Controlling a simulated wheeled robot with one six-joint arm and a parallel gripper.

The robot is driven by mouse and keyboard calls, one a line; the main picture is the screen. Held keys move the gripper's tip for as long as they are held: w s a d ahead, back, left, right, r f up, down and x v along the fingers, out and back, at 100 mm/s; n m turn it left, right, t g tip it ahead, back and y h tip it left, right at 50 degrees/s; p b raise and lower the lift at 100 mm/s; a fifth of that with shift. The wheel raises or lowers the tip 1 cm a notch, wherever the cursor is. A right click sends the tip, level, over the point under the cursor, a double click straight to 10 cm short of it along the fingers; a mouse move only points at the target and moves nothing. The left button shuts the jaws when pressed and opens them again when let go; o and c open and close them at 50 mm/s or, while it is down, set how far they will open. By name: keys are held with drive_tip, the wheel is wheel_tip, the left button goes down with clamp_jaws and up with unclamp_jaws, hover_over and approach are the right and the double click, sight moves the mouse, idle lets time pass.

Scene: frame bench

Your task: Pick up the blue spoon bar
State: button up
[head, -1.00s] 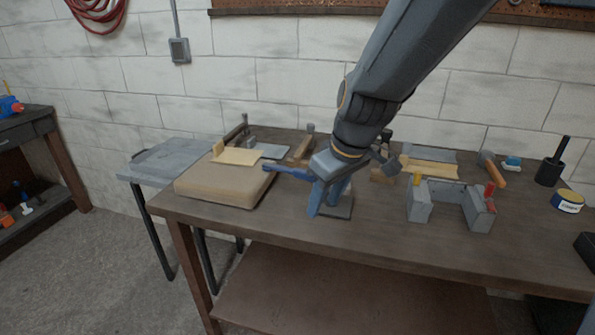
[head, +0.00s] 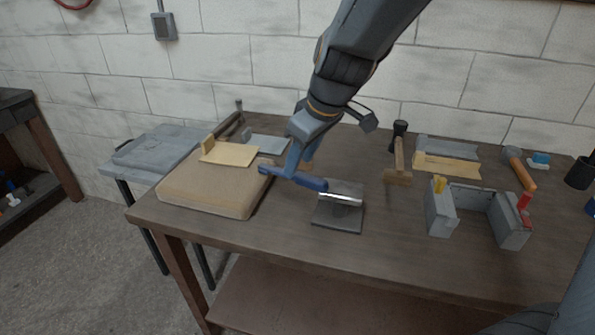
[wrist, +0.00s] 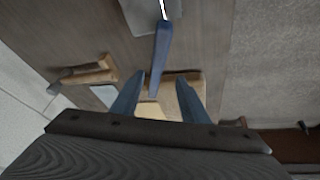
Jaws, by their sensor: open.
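The blue spoon bar (head: 310,181) has a blue handle and a short silver end. Its silver end lies over a dark square plate (head: 338,217) on the bench, and the handle reaches left toward the tan block. In the wrist view the blue handle (wrist: 161,55) runs down from the top, its near end between the finger lines. My gripper (head: 297,166) is over the handle, with blue fingers pointing down. The wrist view shows my gripper (wrist: 160,80) open, one finger on each side of the handle. I cannot tell whether they touch it.
A tan padded block (head: 206,190) with a yellow piece (head: 228,153) on it stands close at left. A grey U-shaped bracket (head: 440,215) with yellow and red pegs stands at right. A hammer (head: 398,160) lies behind. The bench front is clear.

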sight(298, 173)
drive_tip(key=shift+d+p+x, duration=0.15)
drive_tip(key=shift+x, duration=0.55)
drive_tip(key=shift+d+p+x, duration=0.15)
drive_tip(key=shift+d+x, duration=0.05)
drive_tip(key=shift+x, duration=0.5)
drive_tip(key=shift+p+x, duration=0.3)
drive_tip(key=shift+x, duration=2)
drive_tip(key=shift+d, duration=0.1)
drive_tip(key=shift+c, duration=0.2)
clamp_jaws()
